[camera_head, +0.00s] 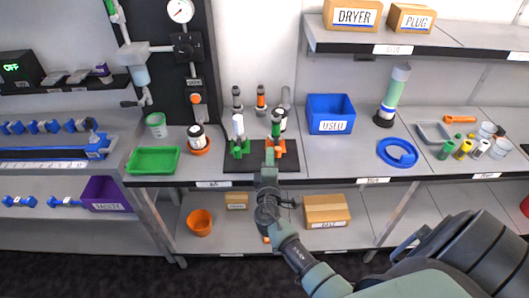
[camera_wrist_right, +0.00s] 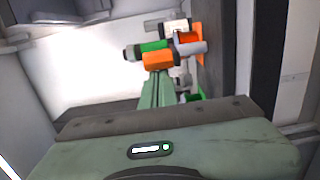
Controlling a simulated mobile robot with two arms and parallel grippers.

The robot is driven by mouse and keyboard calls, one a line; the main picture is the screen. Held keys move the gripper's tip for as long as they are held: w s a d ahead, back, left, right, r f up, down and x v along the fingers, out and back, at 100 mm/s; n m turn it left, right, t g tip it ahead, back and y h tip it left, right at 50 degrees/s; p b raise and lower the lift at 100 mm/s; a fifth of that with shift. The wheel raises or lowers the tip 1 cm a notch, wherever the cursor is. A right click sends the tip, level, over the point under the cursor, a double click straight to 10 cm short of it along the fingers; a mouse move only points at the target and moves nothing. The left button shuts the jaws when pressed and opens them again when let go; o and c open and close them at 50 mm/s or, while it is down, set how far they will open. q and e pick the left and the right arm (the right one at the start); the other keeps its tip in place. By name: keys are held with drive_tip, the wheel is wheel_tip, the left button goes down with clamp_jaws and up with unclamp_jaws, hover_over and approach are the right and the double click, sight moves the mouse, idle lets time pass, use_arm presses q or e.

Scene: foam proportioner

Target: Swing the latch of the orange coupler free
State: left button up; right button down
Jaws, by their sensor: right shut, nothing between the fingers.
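The orange coupler (camera_head: 289,147) stands on a dark board on the bench, with a green and black upright part (camera_head: 276,126) at it. A green-footed unit (camera_head: 238,148) stands to its left. My right gripper (camera_head: 269,153) is shut and empty, in front of the orange coupler's left side. In the right wrist view, the shut fingers (camera_wrist_right: 158,76) point at an orange block (camera_wrist_right: 158,61) beside a green cylinder; I cannot tell whether they touch. The arm and fingers hide part of the coupler, and I cannot make out the latch's position. My left gripper is out of view.
The dark board (camera_head: 232,165) lies at the bench's front edge. A green tray (camera_head: 153,160) and an orange-based jar (camera_head: 197,139) are to the left. A blue bin (camera_head: 331,113) is to the right, with a blue ring (camera_head: 397,152) beyond it. Shelves hang above.

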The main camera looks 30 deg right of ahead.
drive_tip(key=shift+w, duration=0.1)
idle(0.3)
